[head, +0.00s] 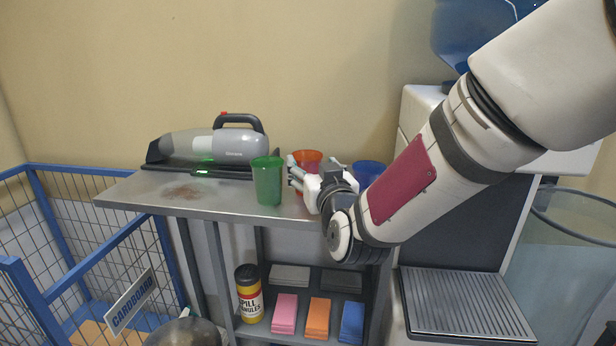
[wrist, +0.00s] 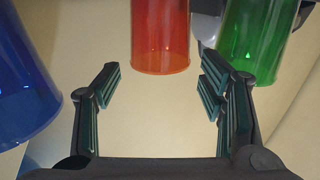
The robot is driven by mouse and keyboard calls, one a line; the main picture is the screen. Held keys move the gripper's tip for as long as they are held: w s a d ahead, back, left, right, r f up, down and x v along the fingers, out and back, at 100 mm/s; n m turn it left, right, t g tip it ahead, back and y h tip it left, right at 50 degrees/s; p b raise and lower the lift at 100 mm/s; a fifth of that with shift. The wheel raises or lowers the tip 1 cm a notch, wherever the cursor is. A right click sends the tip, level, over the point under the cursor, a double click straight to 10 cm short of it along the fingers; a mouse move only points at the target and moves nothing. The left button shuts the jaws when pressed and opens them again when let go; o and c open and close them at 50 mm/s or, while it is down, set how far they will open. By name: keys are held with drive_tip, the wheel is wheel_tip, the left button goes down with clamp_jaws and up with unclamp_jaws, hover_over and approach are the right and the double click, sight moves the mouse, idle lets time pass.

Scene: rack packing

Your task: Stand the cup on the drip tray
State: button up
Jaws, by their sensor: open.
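Three see-through cups stand on the metal shelf top: a green cup (head: 268,182), an orange cup (head: 308,157) and a blue cup (head: 368,172). My gripper (head: 292,172) is open and empty, in front of the orange cup and partly hiding it. In the wrist view, the orange cup (wrist: 160,38) lies ahead between my open fingers (wrist: 161,82), beyond their tips. The blue cup (wrist: 22,85) is at the left there and the green cup (wrist: 258,40) at the right. The ribbed drip tray (head: 465,300) is empty, low at the right under the water dispenser.
A handheld vacuum (head: 215,143) sits on a dark dock at the shelf's back left. Below are a spill granules canister (head: 249,293) and coloured stacks (head: 318,317). A blue-framed wire cage (head: 85,265) stands left, a clear bin (head: 570,250) right. My arm crosses before the dispenser.

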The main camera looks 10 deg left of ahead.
sight(311, 162)
drive_tip(key=shift+x, duration=1.85)
drive_tip(key=shift+r, duration=0.15)
drive_tip(key=c, duration=0.9)
